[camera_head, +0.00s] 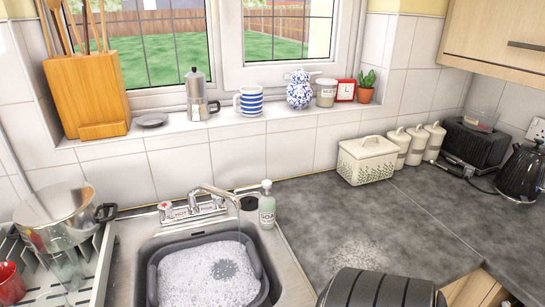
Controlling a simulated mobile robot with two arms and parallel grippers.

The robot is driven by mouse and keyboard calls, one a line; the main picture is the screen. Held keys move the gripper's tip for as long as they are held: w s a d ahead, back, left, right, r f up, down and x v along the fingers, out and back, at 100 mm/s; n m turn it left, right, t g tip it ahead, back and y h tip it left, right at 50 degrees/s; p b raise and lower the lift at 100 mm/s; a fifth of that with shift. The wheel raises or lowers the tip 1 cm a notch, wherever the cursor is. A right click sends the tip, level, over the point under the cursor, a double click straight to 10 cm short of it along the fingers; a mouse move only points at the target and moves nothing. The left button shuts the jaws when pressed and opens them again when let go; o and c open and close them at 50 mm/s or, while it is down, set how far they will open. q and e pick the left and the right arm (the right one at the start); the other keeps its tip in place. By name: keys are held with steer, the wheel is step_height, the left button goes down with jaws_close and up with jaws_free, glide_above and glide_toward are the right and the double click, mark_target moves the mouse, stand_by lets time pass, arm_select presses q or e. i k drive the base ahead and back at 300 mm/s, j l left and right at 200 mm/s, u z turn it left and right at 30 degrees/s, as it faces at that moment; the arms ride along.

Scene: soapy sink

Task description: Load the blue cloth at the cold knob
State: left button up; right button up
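The tap fixture (192,209) stands at the back of the steel sink (128,262), with a red HOT label on its left side. The cold knob (218,202) appears to be the one at its right end, partly behind the spout. A grey basin (262,275) full of white foam sits in the sink below the spout. A darker patch shows in the foam; I cannot tell what it is. I see no blue cloth. Neither of my grippers is in view.
A soap bottle (267,205) stands right of the tap. A steel pot (57,217) and a red mug (10,283) are in the rack at left. A dark ribbed shape fills the bottom edge right of centre. The grey worktop (400,215) is mostly clear, with a foamy patch.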

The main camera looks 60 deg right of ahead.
mark_target(219, 202)
steer(key=k+l+z, duration=0.25)
steer(key=l, duration=0.4)
steer(key=k+l+z, duration=0.1)
steer(key=k+l, duration=0.15)
steer(key=k+l+z, duration=0.15)
steer(key=l, duration=0.25)
steer(key=z, duration=1.3)
